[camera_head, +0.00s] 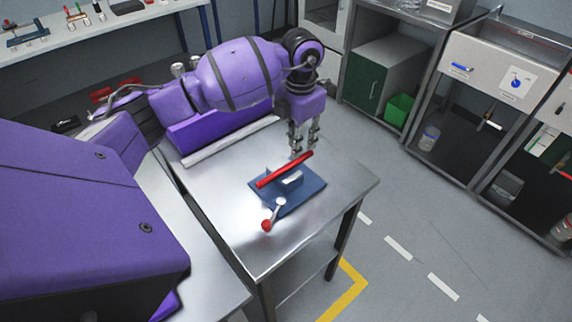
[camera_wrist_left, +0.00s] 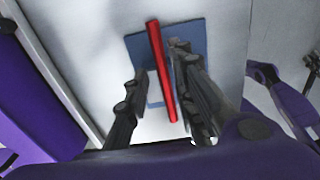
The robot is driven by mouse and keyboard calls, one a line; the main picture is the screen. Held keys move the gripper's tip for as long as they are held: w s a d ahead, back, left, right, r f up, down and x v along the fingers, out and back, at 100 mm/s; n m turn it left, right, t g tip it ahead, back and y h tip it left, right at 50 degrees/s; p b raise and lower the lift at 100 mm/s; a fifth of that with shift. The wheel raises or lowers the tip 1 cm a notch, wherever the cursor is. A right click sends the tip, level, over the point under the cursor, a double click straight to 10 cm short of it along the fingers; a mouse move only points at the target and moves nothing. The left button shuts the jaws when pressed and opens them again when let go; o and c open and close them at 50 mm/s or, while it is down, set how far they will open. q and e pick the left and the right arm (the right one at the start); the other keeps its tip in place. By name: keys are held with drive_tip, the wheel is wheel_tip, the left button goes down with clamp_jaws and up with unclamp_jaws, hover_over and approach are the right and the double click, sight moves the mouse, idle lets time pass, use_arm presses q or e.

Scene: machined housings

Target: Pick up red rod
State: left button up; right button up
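The red rod (camera_head: 285,169) lies slanting across a blue plate fixture (camera_head: 312,191) on the metal table. It also shows in the left wrist view (camera_wrist_left: 161,70), above the blue plate (camera_wrist_left: 140,46). My left gripper (camera_head: 304,150) points down at the rod's far right end. Its fingers are apart. In the left wrist view the rod runs through the gap between the fingers (camera_wrist_left: 160,64), with no clear contact on either side. I cannot tell the exact height of the fingertips over the rod. My right gripper is not seen.
The metal table (camera_head: 245,240) is otherwise mostly bare.

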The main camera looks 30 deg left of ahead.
sight(298, 159)
use_arm(q)
wheel_tip(298, 159, down, 6)
drive_tip(key=shift+w+r+p, duration=0.1)
drive_tip(key=shift+r+p, duration=0.15)
drive_tip(key=shift+p, duration=0.1)
clamp_jaws()
